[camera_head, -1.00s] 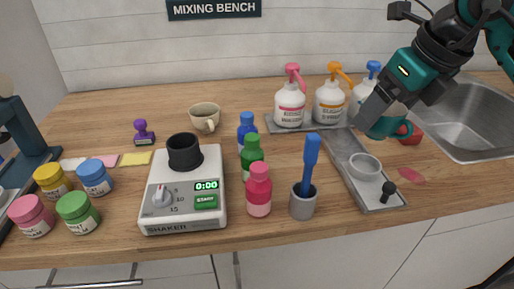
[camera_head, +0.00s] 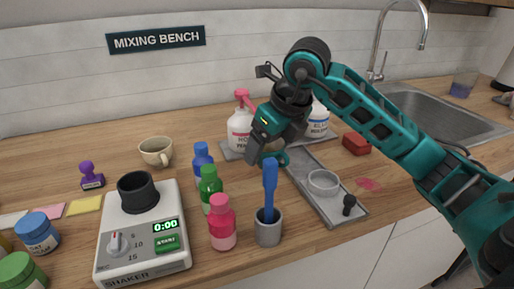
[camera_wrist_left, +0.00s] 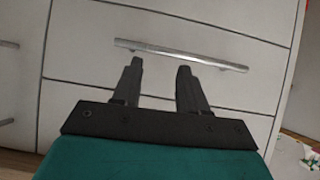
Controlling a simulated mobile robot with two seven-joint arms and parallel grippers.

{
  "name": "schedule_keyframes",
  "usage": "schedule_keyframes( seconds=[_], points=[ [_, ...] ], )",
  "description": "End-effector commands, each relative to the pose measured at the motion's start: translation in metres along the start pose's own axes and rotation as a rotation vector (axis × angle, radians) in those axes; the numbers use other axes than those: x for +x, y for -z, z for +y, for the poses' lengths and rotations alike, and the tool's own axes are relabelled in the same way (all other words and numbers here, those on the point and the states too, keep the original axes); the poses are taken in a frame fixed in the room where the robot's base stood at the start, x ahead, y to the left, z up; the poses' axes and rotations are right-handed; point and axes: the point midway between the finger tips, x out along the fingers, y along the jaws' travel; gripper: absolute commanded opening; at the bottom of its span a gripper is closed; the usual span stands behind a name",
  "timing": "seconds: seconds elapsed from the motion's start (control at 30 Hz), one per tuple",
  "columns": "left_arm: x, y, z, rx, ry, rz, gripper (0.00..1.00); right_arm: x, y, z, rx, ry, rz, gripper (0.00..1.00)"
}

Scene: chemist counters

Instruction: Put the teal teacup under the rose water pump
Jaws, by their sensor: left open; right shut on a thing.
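The teal teacup (camera_head: 278,157) is in my right gripper (camera_head: 262,146) in the head view, partly hidden behind its jaws. The cup is in front of the pump bottles, just right of the rose water bottle (camera_head: 238,132) with its pink pump head. I cannot tell whether the cup touches the grey stand. My left gripper (camera_wrist_left: 160,68) is open and empty in the left wrist view, before the drawer fronts.
A blue-topped pump bottle (camera_head: 318,120) stands right of my right gripper, which hides the orange-topped one.

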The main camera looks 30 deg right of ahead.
Motion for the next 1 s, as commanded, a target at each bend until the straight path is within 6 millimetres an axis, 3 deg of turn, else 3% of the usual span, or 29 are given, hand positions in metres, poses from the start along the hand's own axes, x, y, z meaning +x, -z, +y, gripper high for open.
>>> schedule_keyframes(
  seconds=[0.37, 0.77, 0.8, 1.0],
  points=[
    [0.001, 0.002, 0.0, -0.002, 0.002, 0.005, 0.43, 0.034, -0.021, 0.0, 0.001, -0.001, -0.001, 0.45],
    [0.004, 0.006, -0.003, 0.008, 0.002, 0.017, 0.43, 0.04, -0.021, 0.0, 0.0, 0.001, -0.001, 0.45],
    [0.004, 0.006, -0.003, 0.009, 0.001, 0.017, 0.43, 0.04, -0.02, 0.0, 0.0, 0.001, 0.0, 0.81],
    [0.003, 0.008, -0.003, 0.011, 0.0, 0.017, 0.43, 0.039, -0.021, 0.0, 0.0, 0.001, 0.0, 1.0]
  ],
)
